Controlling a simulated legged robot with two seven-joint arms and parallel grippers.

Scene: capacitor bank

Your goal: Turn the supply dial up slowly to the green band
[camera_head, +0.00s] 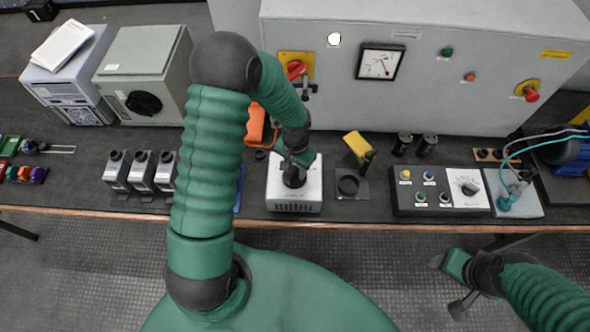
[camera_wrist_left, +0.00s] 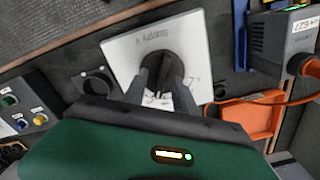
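The supply unit (camera_head: 308,185) is a pale box on the bench with a black dial on its top. In the left wrist view its white top (camera_wrist_left: 125,48) carries printed lettering, and the black supply dial (camera_wrist_left: 157,66) sits between my fingertips. My left gripper (camera_head: 294,172) comes down from above, and its fingers (camera_wrist_left: 160,82) are closed against the two sides of the dial. The dial's pointer is hidden. A square meter (camera_head: 380,62) with a white face is on the grey cabinet; its green band is too small to read. My right gripper (camera_head: 447,285) is spread open and empty, in front of the bench.
A control box (camera_head: 440,196) with coloured buttons and a dial stands to the right. An empty black ring holder (camera_head: 348,186) and a yellow-topped item (camera_head: 357,144) are close beside the supply unit. An orange item (camera_head: 256,124) lies behind left. The grey cabinet (camera_head: 440,110) closes the back.

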